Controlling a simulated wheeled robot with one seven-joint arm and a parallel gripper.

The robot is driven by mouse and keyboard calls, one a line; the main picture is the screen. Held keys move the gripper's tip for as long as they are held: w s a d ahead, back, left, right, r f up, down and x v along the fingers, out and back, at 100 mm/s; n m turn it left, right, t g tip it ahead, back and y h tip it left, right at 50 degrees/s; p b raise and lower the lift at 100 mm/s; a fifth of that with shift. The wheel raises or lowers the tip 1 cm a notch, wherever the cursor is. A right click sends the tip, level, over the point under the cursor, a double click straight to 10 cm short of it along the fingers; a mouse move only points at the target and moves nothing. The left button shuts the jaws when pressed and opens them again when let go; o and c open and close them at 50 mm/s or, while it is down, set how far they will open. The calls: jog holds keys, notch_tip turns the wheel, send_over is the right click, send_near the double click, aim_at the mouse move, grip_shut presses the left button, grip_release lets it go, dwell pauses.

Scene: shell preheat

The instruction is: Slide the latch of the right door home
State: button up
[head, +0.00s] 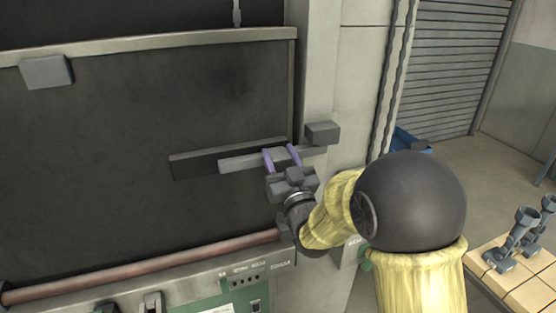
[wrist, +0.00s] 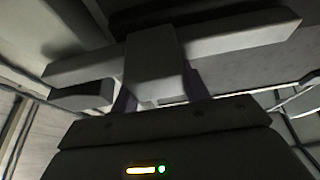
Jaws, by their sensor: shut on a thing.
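The right door (head: 120,140) is a large dark panel with a light rim. Its latch is a pale grey sliding bar (head: 236,164), lying across a dark backing plate (head: 190,165) and reaching right over the door's edge onto the frame. My gripper (head: 282,157), with purple fingers, is shut on the block-shaped handle of the latch; the wrist view shows this handle (wrist: 155,70) between the fingers. A grey keeper block (head: 322,132) sits on the frame beside the bar's right end. In the wrist view the bar (wrist: 240,38) runs past this keeper (wrist: 82,95); whether it is fully seated is unclear.
A reddish pipe (head: 150,266) runs along below the door, above a green control panel (head: 230,300). At right, a table (head: 528,290) holds grey metal fittings (head: 520,240), with a blue bin (head: 410,142) and a shutter (head: 455,65) behind. Open floor lies between.

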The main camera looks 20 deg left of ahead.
jog(key=o, duration=1)
jog(key=shift+w+d, duration=0.1)
jog(key=shift+d, duration=0.05)
jog(key=o, duration=0.4)
jog(key=shift+d, duration=0.15)
jog(key=b+v, duration=1.5)
jog(key=v, duration=0.2)
jog(key=shift+s, duration=0.25)
